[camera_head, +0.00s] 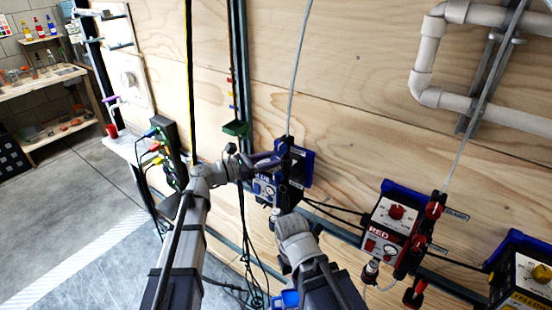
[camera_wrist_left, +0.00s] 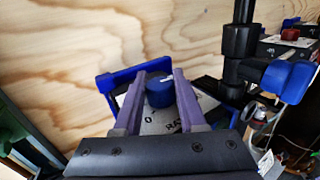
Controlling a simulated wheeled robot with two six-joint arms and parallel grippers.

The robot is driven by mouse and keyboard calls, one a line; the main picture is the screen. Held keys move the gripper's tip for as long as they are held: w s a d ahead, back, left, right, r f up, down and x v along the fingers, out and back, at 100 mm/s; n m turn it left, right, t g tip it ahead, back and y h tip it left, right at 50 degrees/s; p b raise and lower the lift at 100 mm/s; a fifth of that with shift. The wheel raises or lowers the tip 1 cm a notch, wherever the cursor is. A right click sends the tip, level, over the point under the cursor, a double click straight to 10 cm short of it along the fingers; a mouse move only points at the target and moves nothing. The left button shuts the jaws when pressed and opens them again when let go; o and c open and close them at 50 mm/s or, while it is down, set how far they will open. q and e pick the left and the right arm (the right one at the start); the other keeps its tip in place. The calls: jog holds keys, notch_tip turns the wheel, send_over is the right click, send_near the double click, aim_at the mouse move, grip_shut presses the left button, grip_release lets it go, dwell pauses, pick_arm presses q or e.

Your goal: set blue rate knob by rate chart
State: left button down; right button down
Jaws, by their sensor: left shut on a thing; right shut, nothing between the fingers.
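The blue rate knob (camera_wrist_left: 158,92) sits on the grey face of the blue pump unit, with a white mark on its top. My left gripper (camera_head: 272,160) has its purple fingers on either side of the knob, shut on it. In the head view the blue unit (camera_head: 265,190) is on the plywood wall, its knob hidden behind the left gripper. My right gripper (camera_head: 278,213) is shut and empty just below the blue unit. I cannot make out the scale reading or a rate chart I can read.
The red unit (camera_head: 390,222) with a red knob and the yellow unit (camera_head: 520,278) stand to the right. A black and blue valve fitting (camera_wrist_left: 285,80) is close beside the left gripper. Cables hang below, and grey pipes (camera_head: 432,60) run at upper right.

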pick_arm(q)
jog(key=shift+c, duration=2.4)
grip_release()
jog(key=v, duration=0.7)
jog(key=shift+s+a, duration=0.15)
jog(key=shift+a, duration=0.2)
